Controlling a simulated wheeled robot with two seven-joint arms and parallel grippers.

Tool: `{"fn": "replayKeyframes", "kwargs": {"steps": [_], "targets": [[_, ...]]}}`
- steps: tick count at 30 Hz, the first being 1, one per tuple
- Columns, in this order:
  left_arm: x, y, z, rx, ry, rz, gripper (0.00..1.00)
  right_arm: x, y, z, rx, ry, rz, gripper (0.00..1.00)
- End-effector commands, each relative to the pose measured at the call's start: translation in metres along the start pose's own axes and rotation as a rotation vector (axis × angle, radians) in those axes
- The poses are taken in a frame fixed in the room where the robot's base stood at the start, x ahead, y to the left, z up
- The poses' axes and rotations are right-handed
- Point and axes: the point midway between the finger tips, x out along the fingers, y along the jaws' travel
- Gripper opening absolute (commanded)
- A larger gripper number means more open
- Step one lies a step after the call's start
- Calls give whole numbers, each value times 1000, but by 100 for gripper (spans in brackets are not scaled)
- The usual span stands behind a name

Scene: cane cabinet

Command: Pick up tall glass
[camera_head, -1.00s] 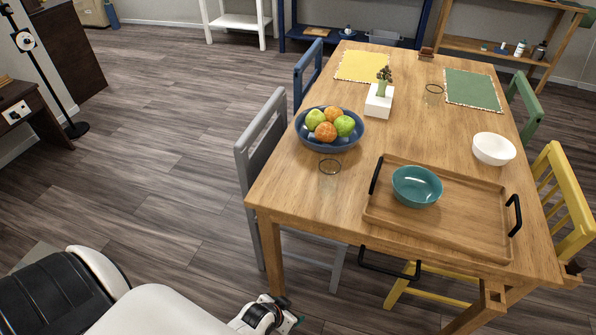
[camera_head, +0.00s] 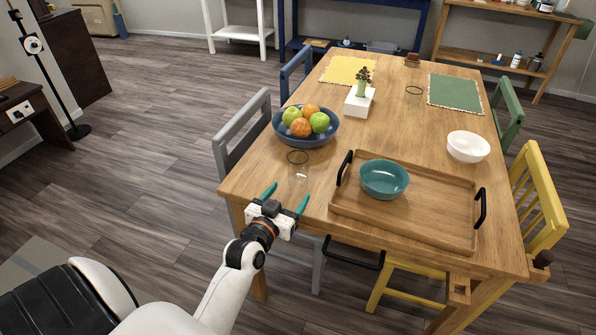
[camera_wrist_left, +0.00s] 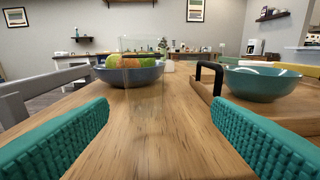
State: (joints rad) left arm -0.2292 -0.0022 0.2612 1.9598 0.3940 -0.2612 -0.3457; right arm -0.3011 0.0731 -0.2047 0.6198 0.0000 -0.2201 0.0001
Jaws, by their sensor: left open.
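A clear glass (camera_head: 298,168) with a thin dark rim stands upright near the front left of the table. In the left wrist view the glass (camera_wrist_left: 143,75) is faint and see-through, straight ahead between the fingers and in front of the fruit bowl. My left gripper (camera_head: 287,196) is open and empty at the table's near edge, its teal fingers pointing toward the glass, with a gap between them. A second clear glass (camera_head: 413,96) stands farther back, beside the green mat. My right gripper is not in view.
A blue bowl of fruit (camera_head: 280,130) stands just behind the near glass. A wooden tray (camera_head: 430,225) with black handles and a teal bowl (camera_head: 384,180) lies to its right. A grey chair (camera_head: 235,135) stands at the table's left side.

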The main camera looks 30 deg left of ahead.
Motion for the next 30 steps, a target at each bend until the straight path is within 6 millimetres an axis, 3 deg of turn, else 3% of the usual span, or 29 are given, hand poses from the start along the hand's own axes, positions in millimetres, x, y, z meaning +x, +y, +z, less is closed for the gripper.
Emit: {"fn": "replayKeyframes", "kwargs": {"steps": [6,12,20,30], "targets": [[22,19,12,-17,-84,62,74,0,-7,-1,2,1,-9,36],[57,21,15,-16,-84,62,74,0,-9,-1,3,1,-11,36],[79,22,16,-16,-82,61,74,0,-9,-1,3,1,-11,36],[123,23,22,-14,-81,61,74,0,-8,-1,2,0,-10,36]]}}
